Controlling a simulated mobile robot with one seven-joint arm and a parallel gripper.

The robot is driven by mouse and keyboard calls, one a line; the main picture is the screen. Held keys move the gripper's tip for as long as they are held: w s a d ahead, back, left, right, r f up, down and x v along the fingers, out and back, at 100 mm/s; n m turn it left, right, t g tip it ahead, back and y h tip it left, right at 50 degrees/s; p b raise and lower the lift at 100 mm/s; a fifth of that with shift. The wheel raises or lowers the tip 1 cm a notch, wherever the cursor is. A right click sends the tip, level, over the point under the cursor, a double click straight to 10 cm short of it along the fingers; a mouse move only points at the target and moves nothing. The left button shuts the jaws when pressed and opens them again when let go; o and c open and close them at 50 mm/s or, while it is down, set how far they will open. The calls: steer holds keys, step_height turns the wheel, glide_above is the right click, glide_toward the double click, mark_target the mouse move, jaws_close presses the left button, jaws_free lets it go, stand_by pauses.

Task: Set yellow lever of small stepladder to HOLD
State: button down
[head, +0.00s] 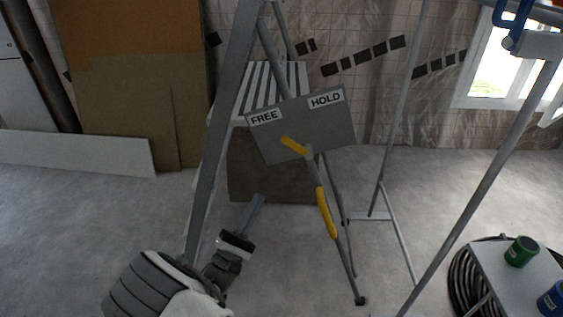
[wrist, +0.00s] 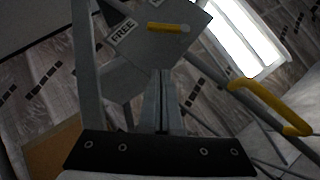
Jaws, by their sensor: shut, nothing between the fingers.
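The yellow lever (head: 293,146) sits on a grey tilted plate (head: 330,125) on the small stepladder (head: 212,150). From its pivot near the plate's lower edge, the lever points up and left, toward the FREE label and away from HOLD. In the wrist view the lever (wrist: 164,27) lies above my fingertips, with FREE to its left; the other label is cut off by the top edge. My gripper (head: 259,199) is shut and empty, below and left of the plate, apart from the lever. Its closed fingers (wrist: 162,75) show in the wrist view.
A yellow grip (head: 326,212) is on a ladder leg below the plate; it also shows in the wrist view (wrist: 270,105). A stand with green (head: 522,251) and blue cans is at right. Boards (head: 130,80) lean at back left. Open floor lies left.

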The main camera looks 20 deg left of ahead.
mark_target(298, 145)
steer(key=shift+s+a+f+y, duration=0.15)
steer(key=shift+a+y, duration=0.1)
steer(key=shift+y, duration=0.15)
steer(key=shift+w+d+r+b, duration=0.25)
steer(key=shift+w+d+r, duration=0.45)
steer(key=shift+w+r, duration=0.8)
steer(key=shift+w+d+r+b, duration=0.3)
steer(key=shift+w+d+r, duration=0.35)
steer(key=shift+w+r, duration=0.85)
steer(key=shift+w+d+r+b, duration=0.25)
steer(key=shift+w+d+r, duration=0.45)
steer(key=shift+w+r, duration=0.75)
steer(key=shift+r, duration=0.1)
steer(key=shift+s+r+m+h, duration=0.1)
steer(key=shift+r+m+h, duration=0.05)
steer(key=shift+m+h, duration=0.25)
